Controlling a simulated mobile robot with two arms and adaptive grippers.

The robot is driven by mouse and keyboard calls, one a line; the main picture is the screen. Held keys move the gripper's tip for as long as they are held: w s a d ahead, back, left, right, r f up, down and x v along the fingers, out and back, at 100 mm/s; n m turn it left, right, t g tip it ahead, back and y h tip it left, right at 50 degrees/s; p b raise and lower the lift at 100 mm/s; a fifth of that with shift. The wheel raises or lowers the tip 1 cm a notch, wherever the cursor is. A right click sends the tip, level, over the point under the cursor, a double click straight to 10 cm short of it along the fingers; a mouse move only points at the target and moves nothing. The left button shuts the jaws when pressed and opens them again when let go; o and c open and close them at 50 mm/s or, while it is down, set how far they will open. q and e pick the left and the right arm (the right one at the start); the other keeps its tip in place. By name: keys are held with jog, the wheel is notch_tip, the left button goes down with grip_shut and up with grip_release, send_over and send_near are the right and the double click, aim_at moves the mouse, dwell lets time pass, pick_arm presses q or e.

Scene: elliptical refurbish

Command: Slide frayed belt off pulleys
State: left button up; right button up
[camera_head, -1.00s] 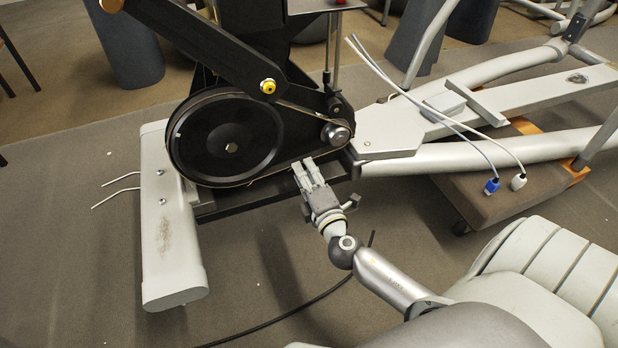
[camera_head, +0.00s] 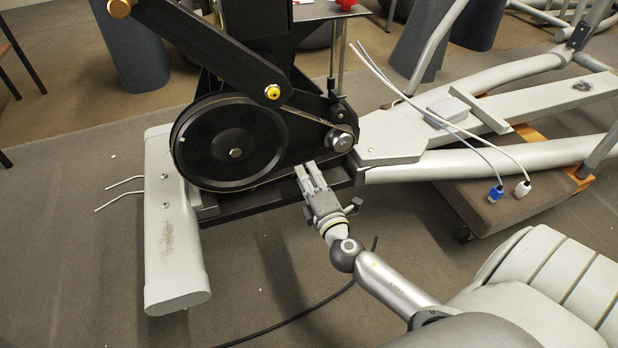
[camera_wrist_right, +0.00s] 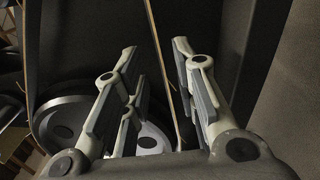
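The thin belt (camera_head: 306,115) runs around the large black pulley (camera_head: 222,135) and the small metal pulley (camera_head: 342,140) on the machine's side. My right gripper (camera_head: 308,166) is just in front of the belt's lower run, between the two pulleys. In the right wrist view, its fingers (camera_wrist_right: 155,50) are apart, and a thin tan belt edge (camera_wrist_right: 164,70) runs lengthwise between them without visible pinching. The large pulley (camera_wrist_right: 75,115) shows behind the left finger there. My left gripper is out of view.
A black crank arm (camera_head: 215,45) crosses above the large pulley. A grey foot bar (camera_head: 172,245) stands at left. Cables with blue and white plugs (camera_head: 495,193) hang at right over a padded dolly (camera_head: 490,208). A black cable (camera_head: 290,320) lies on open floor.

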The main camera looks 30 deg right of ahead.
jog(key=shift+x, duration=1.7)
dwell(0.4)
grip_shut()
dwell(0.6)
